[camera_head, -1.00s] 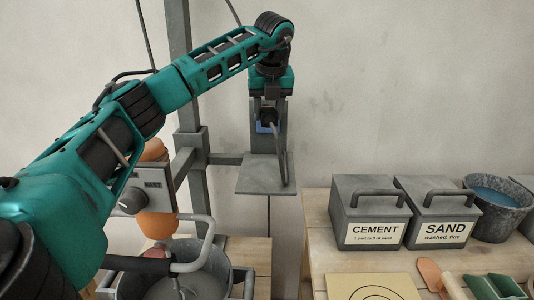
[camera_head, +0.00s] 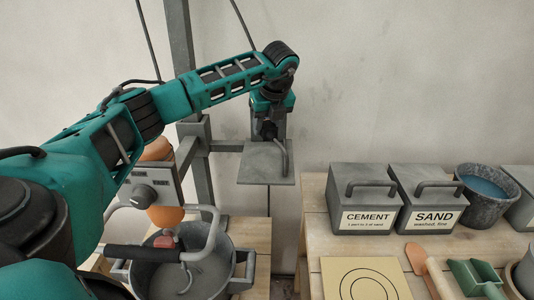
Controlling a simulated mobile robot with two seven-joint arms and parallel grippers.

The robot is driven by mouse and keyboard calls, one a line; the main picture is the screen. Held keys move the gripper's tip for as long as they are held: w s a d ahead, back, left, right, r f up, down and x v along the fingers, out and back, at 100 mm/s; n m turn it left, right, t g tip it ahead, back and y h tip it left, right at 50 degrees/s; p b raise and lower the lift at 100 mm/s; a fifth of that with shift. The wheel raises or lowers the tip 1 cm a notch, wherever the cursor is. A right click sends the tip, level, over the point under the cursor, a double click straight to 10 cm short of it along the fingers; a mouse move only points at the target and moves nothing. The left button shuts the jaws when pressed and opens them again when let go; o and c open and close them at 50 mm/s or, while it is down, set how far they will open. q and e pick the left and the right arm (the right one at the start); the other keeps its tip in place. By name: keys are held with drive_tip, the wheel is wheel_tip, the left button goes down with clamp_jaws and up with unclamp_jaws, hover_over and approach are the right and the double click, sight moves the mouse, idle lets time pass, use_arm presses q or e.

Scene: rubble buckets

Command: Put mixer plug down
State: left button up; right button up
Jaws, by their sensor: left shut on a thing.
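My left gripper (camera_head: 268,127) reaches in at the top centre, pointing down in front of the grey post. It is shut on the dark mixer plug (camera_head: 269,132), which is small and partly hidden by the jaws. The plug's grey cable (camera_head: 285,158) bends over and hangs down to the right. The plug is just above or at the back of a small grey shelf (camera_head: 258,176); I cannot tell whether it touches. The mixer (camera_head: 152,195), with its dial and orange body, stands at the left over a grey bucket (camera_head: 205,270). My right gripper is not in view.
The cement box (camera_head: 365,195) and sand box (camera_head: 427,200) stand on the wooden bench at right, beside a blue-filled bucket (camera_head: 486,190). The shelf's front is clear.

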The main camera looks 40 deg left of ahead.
sight(271, 133)
use_arm(q)
wheel_tip(271, 133, down, 8)
drive_tip(key=shift+f, duration=0.25)
drive_tip(key=shift+f, duration=0.2)
drive_tip(key=o, duration=1.2)
drive_tip(key=shift+c, duration=0.2)
drive_tip(key=shift+d+r, duration=0.1)
drive_tip(key=shift+r, duration=0.35)
drive_tip(key=v, duration=1.1)
drive_tip(key=shift+s+d+r, duration=0.1)
drive_tip(key=shift+r, duration=0.1)
drive_tip(key=shift+s, duration=0.1)
